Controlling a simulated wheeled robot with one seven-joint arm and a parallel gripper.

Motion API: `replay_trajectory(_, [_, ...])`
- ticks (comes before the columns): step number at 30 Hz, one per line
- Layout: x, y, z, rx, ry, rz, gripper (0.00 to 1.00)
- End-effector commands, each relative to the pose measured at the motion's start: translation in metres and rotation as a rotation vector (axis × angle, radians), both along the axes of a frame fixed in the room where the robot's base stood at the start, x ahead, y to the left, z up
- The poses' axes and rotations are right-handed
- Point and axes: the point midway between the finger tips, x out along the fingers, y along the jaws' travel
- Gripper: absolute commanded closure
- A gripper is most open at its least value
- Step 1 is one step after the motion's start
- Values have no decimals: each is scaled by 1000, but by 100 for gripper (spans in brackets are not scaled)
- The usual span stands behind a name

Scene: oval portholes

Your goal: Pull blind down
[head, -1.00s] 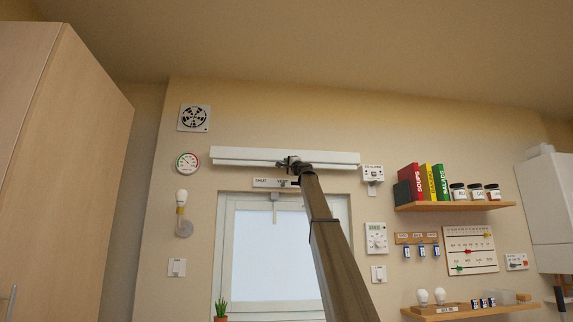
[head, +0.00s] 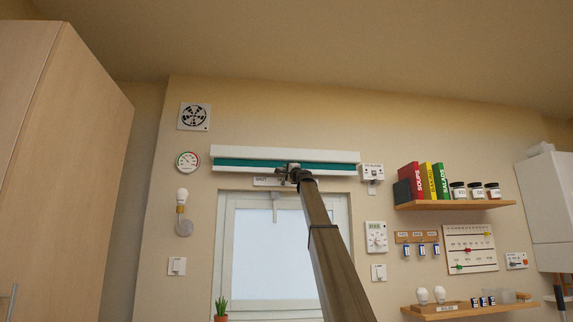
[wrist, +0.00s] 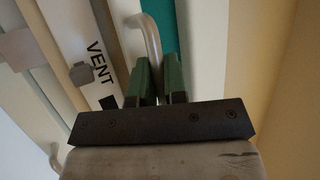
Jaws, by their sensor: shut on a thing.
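The blind hangs from a white headrail (head: 330,155) above the window (head: 275,255). A narrow strip of its teal fabric (head: 240,163) shows below the headrail, with a pale bottom rail (head: 232,171) under it. In the wrist view the teal fabric (wrist: 163,22) shows behind a curved beige handle (wrist: 148,32). My gripper (head: 288,174) is at the bottom rail, near the blind's middle. In the wrist view the green fingers of my gripper (wrist: 159,78) are shut on the handle. The fingers hide the handle's lower end.
A label plate (head: 266,182) sits on the wall below the blind; its word VENT and a small grey knob (wrist: 82,73) show in the wrist view. A CO alarm (head: 372,172) is close at the right. A tall cupboard (head: 70,150) stands left.

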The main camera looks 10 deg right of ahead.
Motion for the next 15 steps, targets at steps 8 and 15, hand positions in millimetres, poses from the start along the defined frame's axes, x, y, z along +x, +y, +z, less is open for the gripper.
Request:
replay_trajectory(8, [-4, 0, -99, 0, 4, 1, 100])
replay_trajectory(15, [-4, 0, -185, 1, 4, 0, 100])
